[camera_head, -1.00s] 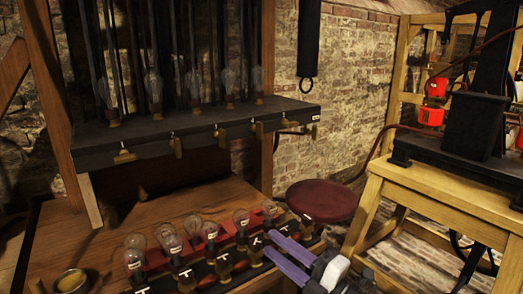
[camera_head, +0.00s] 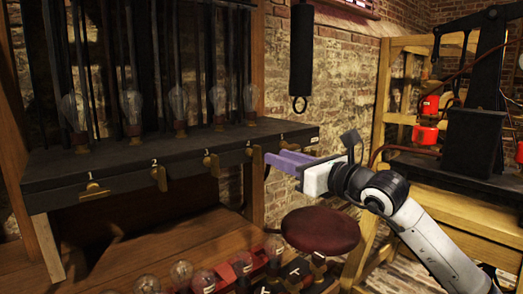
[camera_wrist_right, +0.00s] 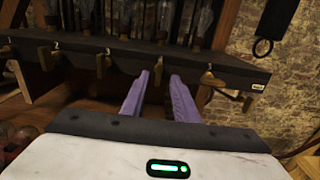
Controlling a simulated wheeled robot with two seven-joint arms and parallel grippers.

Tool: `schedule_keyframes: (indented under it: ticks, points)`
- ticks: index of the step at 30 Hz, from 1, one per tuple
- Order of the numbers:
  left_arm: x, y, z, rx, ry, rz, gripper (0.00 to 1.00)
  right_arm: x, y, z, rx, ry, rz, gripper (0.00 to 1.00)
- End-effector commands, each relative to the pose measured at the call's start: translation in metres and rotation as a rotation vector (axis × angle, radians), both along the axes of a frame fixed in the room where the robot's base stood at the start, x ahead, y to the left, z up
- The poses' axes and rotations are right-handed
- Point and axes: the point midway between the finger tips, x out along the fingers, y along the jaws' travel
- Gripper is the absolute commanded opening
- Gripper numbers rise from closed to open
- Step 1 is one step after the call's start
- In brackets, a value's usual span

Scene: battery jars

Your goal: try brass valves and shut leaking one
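A dark shelf (camera_head: 190,155) carries a row of numbered brass valves on its front edge. Valve 1 (camera_head: 93,192) has its handle crosswise; valve 2 (camera_head: 158,177) and valve 3 (camera_head: 212,164) have theirs hanging down. Valve 4 (camera_head: 257,160) also hangs down, just left of my right gripper's fingertips. My right gripper (camera_head: 268,157) has purple fingers with a gap between them, apparently empty. In the right wrist view, valve 4 (camera_wrist_right: 158,70) shows between the fingertips; contact cannot be told. Valve 5 (camera_wrist_right: 205,90) is right of the fingers. My left gripper is out of view.
Several glass bulbs (camera_head: 131,105) stand on the shelf with dark rods behind. A lower row of bulbs (camera_head: 203,281) is at the bottom. A round red stool (camera_head: 320,231) stands below my right arm. A wooden stand (camera_head: 435,210) with dark apparatus is at right.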

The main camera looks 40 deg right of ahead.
Motion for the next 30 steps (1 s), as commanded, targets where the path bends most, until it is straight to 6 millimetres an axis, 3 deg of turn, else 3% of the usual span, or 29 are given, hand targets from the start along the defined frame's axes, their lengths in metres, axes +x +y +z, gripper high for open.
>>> schedule_keyframes:
  ticks: [6, 12, 24, 30]
  points:
    - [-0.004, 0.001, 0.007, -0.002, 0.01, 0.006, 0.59, 0.039, 0.003, 0.004, 0.004, -0.002, 0.0, 0.27]
    - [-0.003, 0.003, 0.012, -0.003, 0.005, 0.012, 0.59, 0.064, 0.005, 0.002, 0.004, -0.001, 0.001, 0.27]
    - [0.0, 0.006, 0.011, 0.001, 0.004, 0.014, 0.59, 0.072, 0.006, -0.001, 0.002, 0.0, 0.002, 0.27]
    - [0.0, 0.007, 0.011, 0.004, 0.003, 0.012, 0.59, 0.071, 0.006, -0.001, 0.003, 0.0, 0.002, 0.0]
